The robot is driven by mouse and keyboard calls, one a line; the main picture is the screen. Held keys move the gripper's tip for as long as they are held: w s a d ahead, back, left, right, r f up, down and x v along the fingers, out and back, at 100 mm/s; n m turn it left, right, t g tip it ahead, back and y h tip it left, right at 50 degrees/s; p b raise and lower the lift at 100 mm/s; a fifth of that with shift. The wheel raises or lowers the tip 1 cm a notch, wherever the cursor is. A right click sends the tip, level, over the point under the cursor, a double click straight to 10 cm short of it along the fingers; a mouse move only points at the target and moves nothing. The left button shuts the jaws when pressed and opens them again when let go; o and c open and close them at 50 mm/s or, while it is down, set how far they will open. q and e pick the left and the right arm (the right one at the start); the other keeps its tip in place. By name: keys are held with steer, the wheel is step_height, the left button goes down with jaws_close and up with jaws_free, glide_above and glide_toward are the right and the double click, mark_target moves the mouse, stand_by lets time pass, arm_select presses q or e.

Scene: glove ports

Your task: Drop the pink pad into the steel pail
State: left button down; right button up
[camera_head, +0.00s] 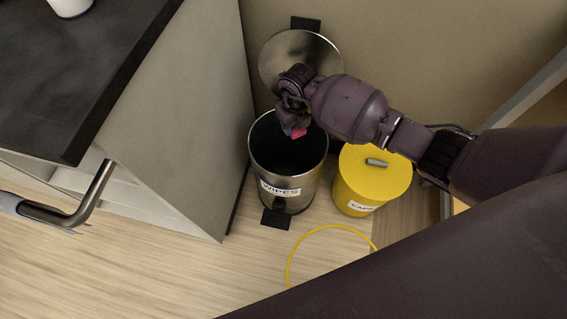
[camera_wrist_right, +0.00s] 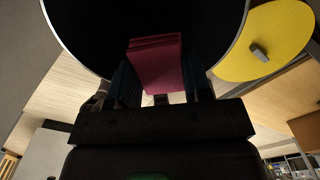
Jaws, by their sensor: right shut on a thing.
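The steel pail (camera_head: 283,180) stands on the floor, labelled WIPES, with its lid (camera_head: 297,60) swung up at the back. Its inside is dark and I cannot see what lies in it. My right gripper (camera_head: 292,130) is over the pail's opening, pointing down, shut on the pink pad (camera_head: 298,133). In the right wrist view the pad (camera_wrist_right: 157,65) sits between the two fingers, with the pail's rim (camera_wrist_right: 240,40) curving around beyond it. My left gripper is not in view.
A yellow bin (camera_head: 374,180) labelled CAPS, lid closed, stands just right of the pail. A yellow ring (camera_head: 290,262) is on the floor in front. A cabinet with a dark countertop (camera_head: 75,80) is at the left, with a white container (camera_head: 70,5) on it.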

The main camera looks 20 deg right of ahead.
steer(key=f+b, duration=0.1)
steer(key=f, duration=0.2)
steer(key=shift+s+f+b, duration=0.2)
steer(key=shift+f+b, duration=0.15)
steer(key=shift+f, duration=0.05)
steer(key=shift+w+f+b, duration=0.15)
steer(key=shift+f+b, duration=0.4)
steer(key=shift+f, duration=0.15)
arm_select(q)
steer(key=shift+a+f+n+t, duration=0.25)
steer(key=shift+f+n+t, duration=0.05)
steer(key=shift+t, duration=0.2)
arm_select(e)
steer(key=shift+r, duration=0.1)
steer(key=o, duration=1)
steer(key=shift+c, duration=0.2)
step_height(320, 180, up, 10)
steer(key=p, duration=0.4)
steer(key=shift+w, duration=0.15)
steer(key=shift+r, duration=0.4)
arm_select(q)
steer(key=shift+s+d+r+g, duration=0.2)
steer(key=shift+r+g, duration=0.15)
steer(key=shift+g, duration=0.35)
